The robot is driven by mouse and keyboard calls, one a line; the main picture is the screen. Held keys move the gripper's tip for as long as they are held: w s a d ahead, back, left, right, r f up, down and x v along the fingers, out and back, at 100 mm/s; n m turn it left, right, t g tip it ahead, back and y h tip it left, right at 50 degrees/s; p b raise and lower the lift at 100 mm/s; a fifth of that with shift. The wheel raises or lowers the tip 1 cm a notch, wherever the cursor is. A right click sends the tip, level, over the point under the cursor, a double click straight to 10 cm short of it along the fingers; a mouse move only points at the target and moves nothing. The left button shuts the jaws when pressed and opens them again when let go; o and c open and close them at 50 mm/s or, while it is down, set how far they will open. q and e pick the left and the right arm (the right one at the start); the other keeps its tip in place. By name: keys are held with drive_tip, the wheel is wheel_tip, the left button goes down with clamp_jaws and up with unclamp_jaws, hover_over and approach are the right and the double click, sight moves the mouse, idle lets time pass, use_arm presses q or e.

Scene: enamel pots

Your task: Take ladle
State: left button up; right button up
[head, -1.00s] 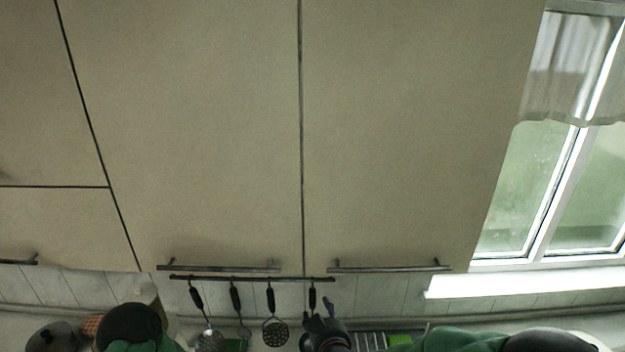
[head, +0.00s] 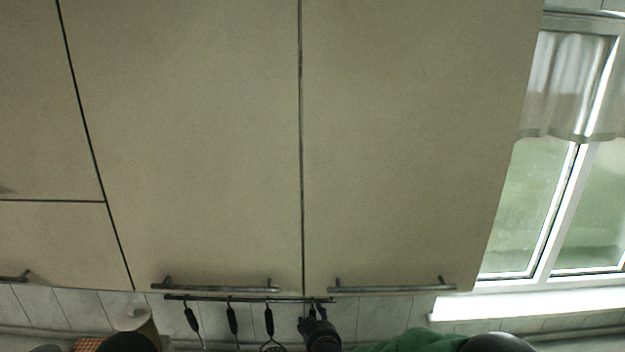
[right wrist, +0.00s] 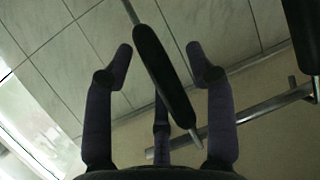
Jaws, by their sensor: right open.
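Several utensils with black handles hang from a dark rail (head: 215,298) under the wall cabinets. My right gripper (head: 314,318) is at the right end of the rail and hides most of the rightmost utensil, whose head is out of sight, so I cannot tell whether it is the ladle. In the right wrist view the open fingers (right wrist: 160,52) stand on either side of a black handle (right wrist: 163,75) with a thin metal shaft, with gaps on both sides. My left gripper is not in view.
The other handles (head: 232,320) hang to the left, the nearest (head: 269,320) close by. Cabinet handles (head: 390,286) jut out just above the rail. A paper roll (head: 136,322) stands at the lower left. A window (head: 540,210) is on the right.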

clamp_jaws()
drive_tip(key=shift+r, duration=0.2)
